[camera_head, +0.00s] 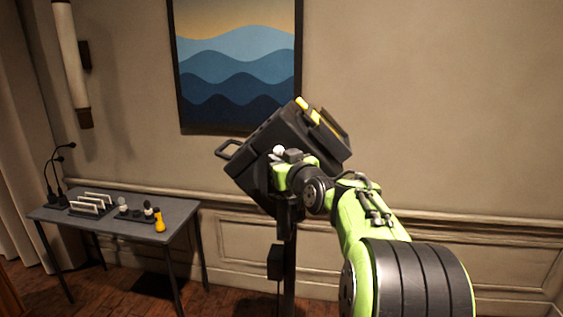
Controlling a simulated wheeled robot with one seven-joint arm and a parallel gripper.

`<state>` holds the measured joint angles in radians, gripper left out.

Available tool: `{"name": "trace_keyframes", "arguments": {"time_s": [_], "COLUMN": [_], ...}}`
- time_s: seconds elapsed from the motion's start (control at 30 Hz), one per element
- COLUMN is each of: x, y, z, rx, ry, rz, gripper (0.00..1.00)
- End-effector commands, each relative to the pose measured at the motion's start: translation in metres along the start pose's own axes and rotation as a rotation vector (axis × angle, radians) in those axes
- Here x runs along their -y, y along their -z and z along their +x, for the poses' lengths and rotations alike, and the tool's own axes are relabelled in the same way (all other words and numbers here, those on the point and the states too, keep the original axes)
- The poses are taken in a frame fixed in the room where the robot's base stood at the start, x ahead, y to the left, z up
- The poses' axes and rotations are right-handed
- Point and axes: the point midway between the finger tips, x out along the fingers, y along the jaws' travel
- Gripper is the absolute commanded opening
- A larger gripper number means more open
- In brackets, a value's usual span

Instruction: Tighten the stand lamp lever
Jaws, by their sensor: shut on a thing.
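The stand lamp (262,145) is a large dark box-shaped head, tilted on a dark upright post (289,250) in the middle of the head camera view. It has a handle at its left and yellow parts (305,105) along its upper right. My green arm reaches in from the lower right. My gripper (288,158) is against the near side of the lamp head, shut on the lever, which is mostly hidden by the gripper and wrist. A small pale round knob (278,150) shows beside the gripper. How far the lever is turned cannot be seen.
A grey desk (185,208) at the left holds gooseneck microphones (57,165), a rack with pale plates (90,203), small dark items and a yellow-and-black object (159,219). A framed wave picture (238,65) hangs behind the lamp. Open floor lies between desk and post.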

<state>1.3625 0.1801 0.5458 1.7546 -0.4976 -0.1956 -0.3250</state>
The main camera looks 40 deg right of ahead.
Motion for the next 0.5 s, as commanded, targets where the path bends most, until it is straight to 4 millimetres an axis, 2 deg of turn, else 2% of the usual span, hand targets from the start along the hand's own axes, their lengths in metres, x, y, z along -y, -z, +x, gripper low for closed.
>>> {"name": "trace_keyframes", "arguments": {"time_s": [0.1,0.5], "x": [0.006,0.023], "y": [0.007,0.003], "z": [0.003,0.013], "rx": [0.028,0.231], "ry": [0.002,0.001], "rz": [-0.074,-0.38], "gripper": [0.0,0.0]}}
